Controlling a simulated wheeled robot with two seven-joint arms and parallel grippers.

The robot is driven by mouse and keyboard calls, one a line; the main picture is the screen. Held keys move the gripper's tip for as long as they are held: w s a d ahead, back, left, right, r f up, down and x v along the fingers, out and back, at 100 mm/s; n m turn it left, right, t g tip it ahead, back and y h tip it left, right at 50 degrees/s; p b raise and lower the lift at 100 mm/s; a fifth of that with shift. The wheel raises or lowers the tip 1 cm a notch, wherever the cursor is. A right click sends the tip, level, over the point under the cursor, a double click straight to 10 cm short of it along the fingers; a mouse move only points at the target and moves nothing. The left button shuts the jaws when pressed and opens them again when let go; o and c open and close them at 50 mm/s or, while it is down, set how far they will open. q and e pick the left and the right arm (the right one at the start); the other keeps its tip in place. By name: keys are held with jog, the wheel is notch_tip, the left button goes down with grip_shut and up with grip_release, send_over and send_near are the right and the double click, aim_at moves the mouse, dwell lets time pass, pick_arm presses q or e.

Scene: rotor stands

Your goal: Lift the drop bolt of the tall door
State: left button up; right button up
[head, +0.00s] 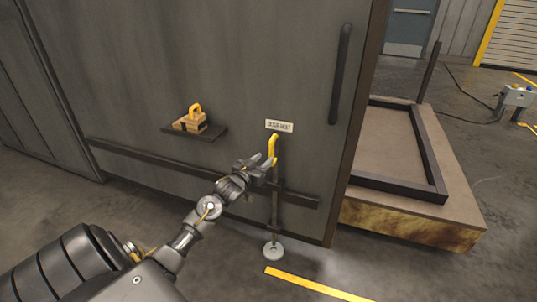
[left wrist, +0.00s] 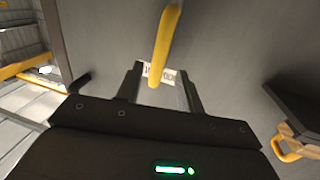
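The tall door (head: 235,60) is a large grey panel and looks shut. Its drop bolt is a thin vertical rod (head: 274,210) with a bent yellow handle (head: 272,147) at the top, below a white label (head: 279,126). The rod's lower end meets a pale round floor socket (head: 273,250). My left gripper (head: 267,161) is at the lower part of the yellow handle. In the left wrist view the fingers (left wrist: 165,88) stand apart, with the yellow handle (left wrist: 166,42) reaching into the line between them. Contact cannot be told. My right gripper is not in view.
A small dark shelf (head: 205,132) with a yellow-handled block (head: 190,122) juts from the door left of my gripper. A dark horizontal rail (head: 140,152) crosses the door. A dark pull bar (head: 341,75) is at upper right. A framed platform (head: 410,215) stands right of the door.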

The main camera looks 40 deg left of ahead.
pick_arm(q)
jog(key=shift+s+d, duration=0.2)
jog(key=shift+s, duration=1)
jog(key=shift+s+d, duration=0.15)
jog(key=shift+s, duration=1)
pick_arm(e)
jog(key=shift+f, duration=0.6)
